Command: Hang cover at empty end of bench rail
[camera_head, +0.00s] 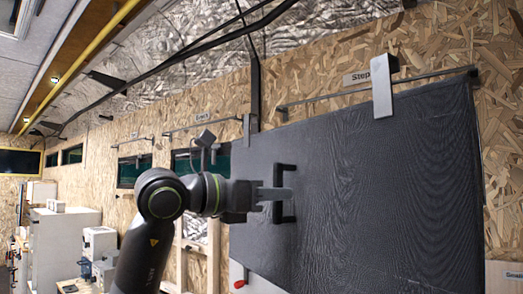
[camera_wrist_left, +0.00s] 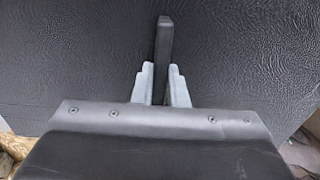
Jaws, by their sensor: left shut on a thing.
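The cover (camera_head: 390,190) is a large dark grey, grained panel that fills the right of the head view, tilted in the picture. A silver hook (camera_head: 382,90) shows at its top edge and a smaller one (camera_head: 247,128) at its upper left corner. My left gripper (camera_head: 284,194) is shut on the cover's black handle (camera_head: 285,168). In the left wrist view the grey fingers (camera_wrist_left: 160,85) stand on both sides of the handle bar (camera_wrist_left: 164,40). A rail (camera_head: 335,94) labelled "Step" runs behind the cover's top. I cannot tell whether the hooks touch it. A rail (camera_head: 180,129) with a small, blurred label (camera_head: 203,118) is further left.
Another short rail (camera_head: 132,141) is on the chipboard wall further left, above dark windows. Black cables (camera_head: 180,58) run along the foil-lined ceiling. White cabinets (camera_head: 60,240) stand at the lower left. A red grip (camera_head: 240,284) shows below the cover's left edge.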

